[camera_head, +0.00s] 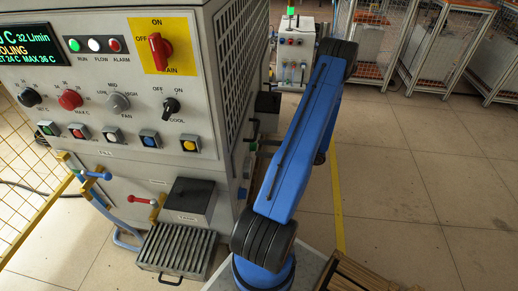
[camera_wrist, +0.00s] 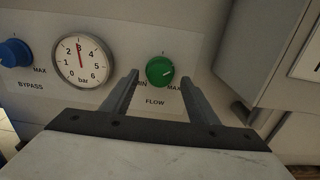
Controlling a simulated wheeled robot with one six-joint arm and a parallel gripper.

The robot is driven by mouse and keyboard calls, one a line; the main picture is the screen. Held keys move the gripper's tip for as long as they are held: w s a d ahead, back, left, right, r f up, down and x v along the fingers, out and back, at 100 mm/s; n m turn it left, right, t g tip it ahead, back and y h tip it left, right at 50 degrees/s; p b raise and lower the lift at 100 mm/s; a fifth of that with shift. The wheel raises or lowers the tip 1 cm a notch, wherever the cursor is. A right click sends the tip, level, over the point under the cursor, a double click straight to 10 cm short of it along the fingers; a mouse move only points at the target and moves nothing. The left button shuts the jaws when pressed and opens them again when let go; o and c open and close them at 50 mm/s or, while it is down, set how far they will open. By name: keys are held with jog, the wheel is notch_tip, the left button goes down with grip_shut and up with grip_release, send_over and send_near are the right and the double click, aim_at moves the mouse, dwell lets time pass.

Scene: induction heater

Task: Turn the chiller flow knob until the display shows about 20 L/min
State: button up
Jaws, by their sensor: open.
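The green flow knob (camera_wrist: 159,71) is in the upper middle of the wrist view, on a pale panel with MIN, MAX and FLOW labels. Its white mark points to the lower right, toward MAX. My gripper (camera_wrist: 163,88) is open, with one finger on each side of the knob in the picture. I cannot tell how far the fingertips are from it. The display (camera_head: 29,47) at the upper left of the head view reads 32 L/min, with its left part cut off. The flow knob and my gripper do not show in the head view.
A pressure gauge (camera_wrist: 82,60) and a blue bypass knob (camera_wrist: 14,53) sit left of the flow knob. A grey box (camera_wrist: 262,45) juts out on the right. In the head view, a red main switch (camera_head: 160,50) is on the cabinet; open floor lies right of my blue arm.

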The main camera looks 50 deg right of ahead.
jog(key=shift+x, duration=1.1)
jog(key=c, duration=1)
jog(key=shift+c, duration=0.2)
jog(key=shift+n, duration=0.5)
jog(key=shift+r+n, duration=0.15)
jog(key=shift+n, duration=11.75)
